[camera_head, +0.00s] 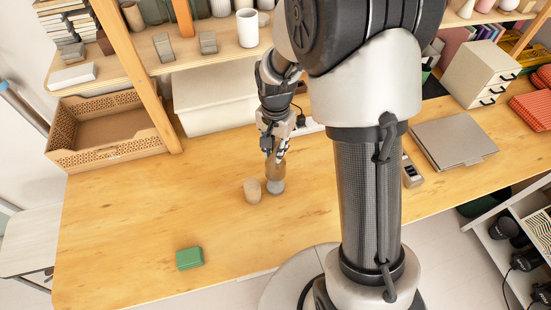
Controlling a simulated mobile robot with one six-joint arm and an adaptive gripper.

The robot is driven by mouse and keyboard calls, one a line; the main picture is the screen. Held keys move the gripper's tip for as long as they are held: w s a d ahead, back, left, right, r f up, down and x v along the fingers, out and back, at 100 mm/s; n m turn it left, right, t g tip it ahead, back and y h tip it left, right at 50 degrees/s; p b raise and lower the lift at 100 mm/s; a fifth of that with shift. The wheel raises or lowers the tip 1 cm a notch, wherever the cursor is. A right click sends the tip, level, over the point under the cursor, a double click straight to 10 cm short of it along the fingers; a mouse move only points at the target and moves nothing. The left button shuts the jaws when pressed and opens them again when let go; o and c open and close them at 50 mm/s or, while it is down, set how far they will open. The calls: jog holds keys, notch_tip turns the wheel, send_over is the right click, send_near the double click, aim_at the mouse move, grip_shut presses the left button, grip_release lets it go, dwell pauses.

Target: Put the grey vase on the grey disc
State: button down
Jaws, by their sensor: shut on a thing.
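My gripper (274,157) points down over the middle of the wooden table. It is shut on the grey vase (276,172), which looks brownish-grey here and stands about upright. The fingers hide its upper part. A small round grey shape, seemingly the grey disc (275,187), shows directly under the vase's lower end. I cannot tell from this angle whether the vase touches it or hangs just above it.
A tan cylinder (252,191) stands close to the left of the vase. A green block (189,258) lies nearer the front edge. A grey laptop-like slab (453,140) lies right. The table's left front is mostly clear.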

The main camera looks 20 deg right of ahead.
notch_tip(320, 180, down, 4)
jog(key=shift+f+b, duration=0.15)
jog(key=shift+b, duration=0.4)
jog(key=c, duration=1.9)
grip_release()
jog(key=shift+f, duration=0.2)
jog(key=o, duration=0.5)
jog(key=shift+c, duration=0.2)
jog(key=shift+r, duration=0.1)
